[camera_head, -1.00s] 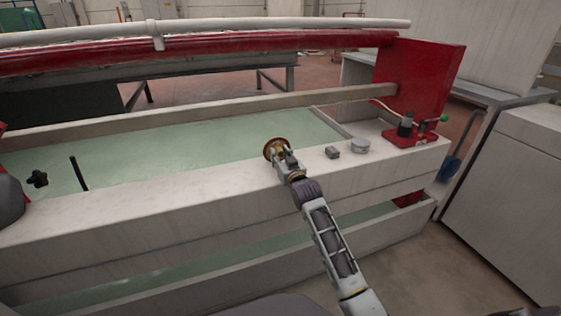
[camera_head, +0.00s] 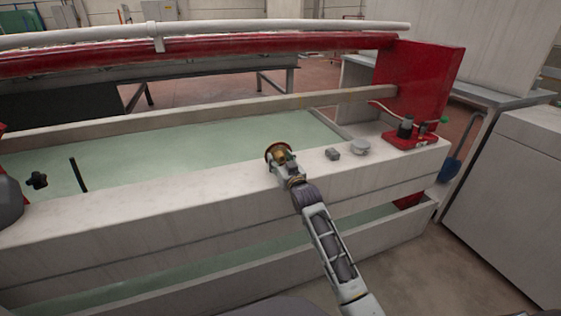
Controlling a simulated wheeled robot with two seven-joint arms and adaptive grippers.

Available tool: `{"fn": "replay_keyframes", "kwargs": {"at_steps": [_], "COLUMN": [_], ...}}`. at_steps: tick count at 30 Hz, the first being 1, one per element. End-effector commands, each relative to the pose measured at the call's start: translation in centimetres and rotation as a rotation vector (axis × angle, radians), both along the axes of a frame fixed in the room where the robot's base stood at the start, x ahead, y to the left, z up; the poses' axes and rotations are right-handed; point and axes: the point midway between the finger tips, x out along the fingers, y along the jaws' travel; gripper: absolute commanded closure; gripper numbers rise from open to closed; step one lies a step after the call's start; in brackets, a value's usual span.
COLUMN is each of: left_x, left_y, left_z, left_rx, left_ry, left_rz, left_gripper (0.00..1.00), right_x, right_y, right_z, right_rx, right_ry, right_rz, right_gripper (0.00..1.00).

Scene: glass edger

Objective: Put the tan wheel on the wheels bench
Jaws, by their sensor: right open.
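The tan wheel (camera_head: 278,149) is a small round disc with a brownish rim, at the top edge of the machine's pale front wall. My right gripper (camera_head: 283,159) is right at the wheel, in front of it and overlapping it in the picture. Its jaws are open; the fingertips are small and partly merge with the wheel, so contact cannot be told. My left gripper is not in view. Which surface is the wheels bench cannot be told from this view.
The pale machine wall (camera_head: 150,205) runs across the front, with a pale green bed (camera_head: 180,150) behind it. A small grey block (camera_head: 332,154), a round grey knob (camera_head: 360,147) and a red control base (camera_head: 410,138) stand on the ledge to the right. A grey cabinet (camera_head: 510,190) stands far right.

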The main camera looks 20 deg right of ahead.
Motion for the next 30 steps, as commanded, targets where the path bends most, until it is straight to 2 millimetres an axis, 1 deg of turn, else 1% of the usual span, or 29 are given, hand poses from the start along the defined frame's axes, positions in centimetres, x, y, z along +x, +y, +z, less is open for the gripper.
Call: {"fn": "replay_keyframes", "kwargs": {"at_steps": [8, 13, 25, 30], "left_x": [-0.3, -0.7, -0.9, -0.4], "left_y": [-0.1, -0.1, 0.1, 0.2], "left_z": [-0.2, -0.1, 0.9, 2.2], "left_rx": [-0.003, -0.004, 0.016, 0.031], "left_ry": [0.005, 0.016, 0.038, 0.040], "left_rz": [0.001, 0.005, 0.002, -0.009], "left_gripper": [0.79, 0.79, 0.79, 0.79], "right_x": [0.0, -0.7, -3.7, -5.1], "right_y": [0.0, 0.0, -0.1, -0.2], "right_z": [0.3, 0.3, 0.3, 0.3], "right_rx": [0.000, 0.000, 0.000, 0.000], "right_ry": [0.000, 0.001, 0.001, 0.001], "right_rz": [0.000, 0.000, 0.000, 0.000], "right_gripper": [0.46, 0.46, 0.46, 0.46]}}
